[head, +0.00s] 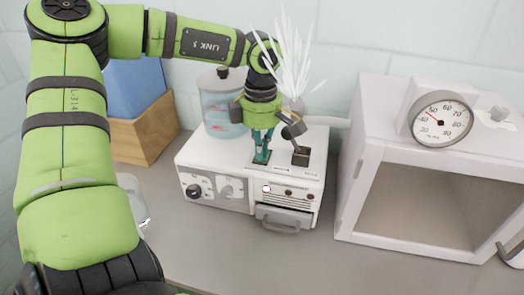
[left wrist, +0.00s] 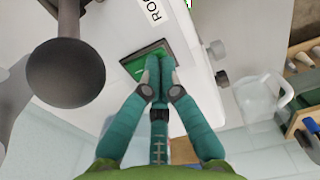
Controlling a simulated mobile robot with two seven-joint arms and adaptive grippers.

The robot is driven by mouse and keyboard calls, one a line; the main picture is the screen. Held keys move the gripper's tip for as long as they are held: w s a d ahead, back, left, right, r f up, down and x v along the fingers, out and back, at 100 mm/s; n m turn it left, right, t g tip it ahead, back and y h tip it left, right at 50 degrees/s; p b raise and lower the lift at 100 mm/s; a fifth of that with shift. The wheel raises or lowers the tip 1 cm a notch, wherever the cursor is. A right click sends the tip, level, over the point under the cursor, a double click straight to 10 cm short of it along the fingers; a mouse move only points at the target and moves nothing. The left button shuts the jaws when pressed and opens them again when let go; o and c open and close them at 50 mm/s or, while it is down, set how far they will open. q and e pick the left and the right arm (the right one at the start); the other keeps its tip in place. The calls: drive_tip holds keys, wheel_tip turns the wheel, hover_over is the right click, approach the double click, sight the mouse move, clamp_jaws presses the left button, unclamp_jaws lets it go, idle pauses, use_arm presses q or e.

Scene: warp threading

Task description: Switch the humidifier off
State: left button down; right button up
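The humidifier (head: 222,167) is a white box with a clear water tank (head: 222,105) on top, and a white mist plume (head: 292,62) rises above it. My left gripper (head: 261,158) points down at its top panel, left of a dark nozzle (head: 300,155). In the left wrist view the fingertips (left wrist: 158,72) are together with nothing between them. They are over a green rocker switch (left wrist: 140,66) in a dark frame and cover part of it; I cannot tell whether they touch it. A partly cut-off label reads "ROO". My right gripper does not show.
Knobs (head: 194,190) and a drawer handle (head: 284,217) are on the front. A white chamber (head: 346,195) with a round gauge (head: 441,119) stands to the right. A wooden box (head: 143,133) with a blue item (head: 135,87) is behind left. The counter in front (head: 240,250) is clear.

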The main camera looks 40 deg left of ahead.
use_arm(q)
drive_tip(key=shift+f, duration=0.15)
drive_tip(key=shift+r+p, duration=1.9)
drive_tip(key=shift+r, duration=1.6)
